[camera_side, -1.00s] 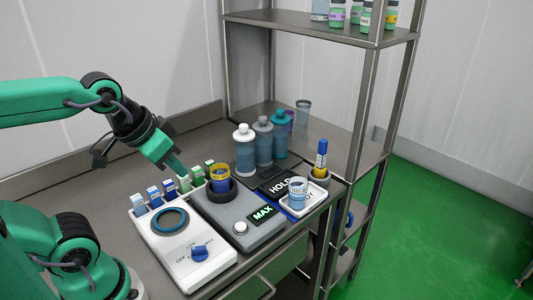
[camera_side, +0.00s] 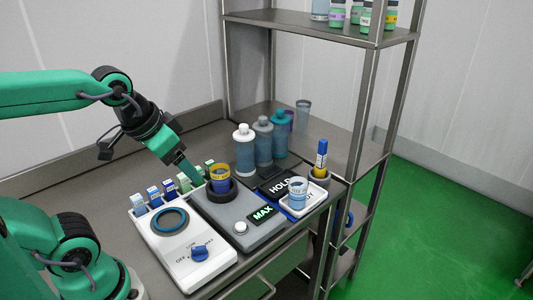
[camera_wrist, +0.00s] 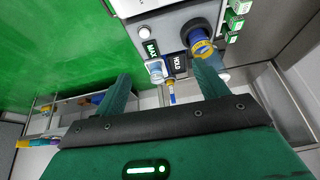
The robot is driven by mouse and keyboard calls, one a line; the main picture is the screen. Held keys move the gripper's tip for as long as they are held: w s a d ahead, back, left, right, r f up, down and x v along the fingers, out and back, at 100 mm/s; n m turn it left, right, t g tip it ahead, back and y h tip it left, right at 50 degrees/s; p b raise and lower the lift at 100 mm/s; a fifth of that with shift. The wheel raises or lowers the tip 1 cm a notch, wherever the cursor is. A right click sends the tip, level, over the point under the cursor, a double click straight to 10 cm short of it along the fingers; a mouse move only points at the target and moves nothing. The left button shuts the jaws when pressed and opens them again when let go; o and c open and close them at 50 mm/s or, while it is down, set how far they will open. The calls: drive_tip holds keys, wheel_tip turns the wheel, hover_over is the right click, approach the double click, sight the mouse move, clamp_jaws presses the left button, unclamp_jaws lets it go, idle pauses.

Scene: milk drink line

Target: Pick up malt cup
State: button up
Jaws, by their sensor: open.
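A blue cup with a yellow band (camera_side: 219,180) stands upright in a dark ring on a grey unit; its label is too small to read, and I take it as the malt cup. It also shows in the wrist view (camera_wrist: 200,46), right by the tip of one finger. My gripper (camera_side: 195,178) points down just left of this cup in the side view. In the wrist view my gripper (camera_wrist: 163,75) has its two fingers spread wide with nothing between them. I cannot tell whether a finger touches the cup.
A light-blue cup (camera_side: 298,190) stands on a small white tray at the right. Behind are several bottles (camera_side: 245,152). Small labelled boxes (camera_side: 153,197) line the left, beside the white dial unit (camera_side: 178,255). A blue-capped tube (camera_side: 321,155) stands at the right by the shelf post (camera_side: 357,130).

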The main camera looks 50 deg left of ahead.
drive_tip(key=w+a+f+m+g, duration=0.25)
drive_tip(key=w+a, duration=0.25)
drive_tip(key=w, duration=0.4)
drive_tip(key=m+g, duration=0.2)
drive_tip(key=g, duration=0.1)
hover_over(220, 175)
drive_tip(key=w+a, duration=0.1)
drive_tip(key=a, duration=0.1)
wheel_tip(220, 175, down, 7)
drive_tip(key=shift+w+f, duration=0.1)
drive_tip(key=shift+w, duration=0.1)
drive_tip(key=shift+f, duration=1.3)
drive_tip(key=shift+f, duration=0.1)
drive_tip(key=shift+a+f, duration=0.1)
drive_tip(key=shift+f, duration=2.4)
drive_tip(key=shift+c, duration=0.2)
